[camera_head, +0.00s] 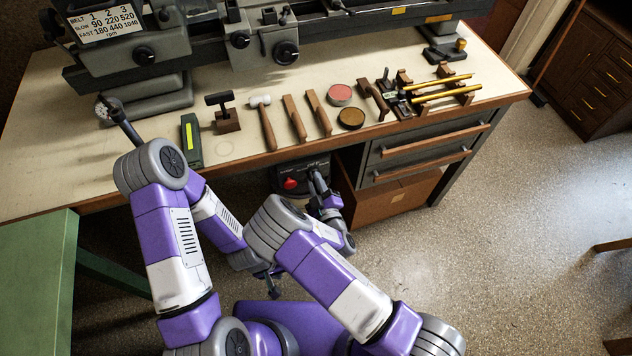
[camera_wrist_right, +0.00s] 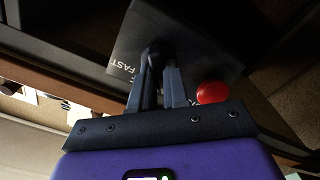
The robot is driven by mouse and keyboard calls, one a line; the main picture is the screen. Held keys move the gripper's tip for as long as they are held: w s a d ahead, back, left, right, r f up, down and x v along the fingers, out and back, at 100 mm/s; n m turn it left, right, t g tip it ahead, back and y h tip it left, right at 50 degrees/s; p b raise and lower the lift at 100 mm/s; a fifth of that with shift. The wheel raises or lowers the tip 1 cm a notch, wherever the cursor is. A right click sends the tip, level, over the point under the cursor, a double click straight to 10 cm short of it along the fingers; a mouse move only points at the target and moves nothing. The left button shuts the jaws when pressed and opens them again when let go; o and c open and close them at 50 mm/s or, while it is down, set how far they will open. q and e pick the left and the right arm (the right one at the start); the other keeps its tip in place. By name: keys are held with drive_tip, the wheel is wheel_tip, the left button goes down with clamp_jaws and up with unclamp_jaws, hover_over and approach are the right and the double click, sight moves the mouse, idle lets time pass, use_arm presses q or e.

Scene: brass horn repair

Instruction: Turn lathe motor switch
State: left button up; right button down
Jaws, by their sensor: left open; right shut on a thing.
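The dark lathe motor switch box (camera_head: 300,170) sits under the front edge of the workbench, with a red button (camera_head: 290,184) on its face. In the right wrist view the box (camera_wrist_right: 190,40) carries white lettering that reads FAST, and the red button (camera_wrist_right: 212,92) is beside my fingers. My right gripper (camera_head: 317,178) is at the box; in its wrist view the gripper (camera_wrist_right: 161,80) is shut on a dark switch handle (camera_wrist_right: 153,52), which the fingers partly hide. My left gripper (camera_head: 268,284) is open, low in front of the bench and away from the box.
The workbench (camera_head: 70,140) holds the lathe (camera_head: 265,40) at the back. A green box (camera_head: 192,140), a mallet (camera_head: 264,122), wooden tools and round tins lie along its front. Drawers (camera_head: 420,155) are right of the switch. A green table (camera_head: 35,270) stands at left.

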idle(0.4)
drive_tip(key=c, duration=1.1)
unclamp_jaws()
drive_tip(key=p+v, duration=0.1)
drive_tip(key=v, duration=0.6)
drive_tip(key=shift+s, duration=0.25)
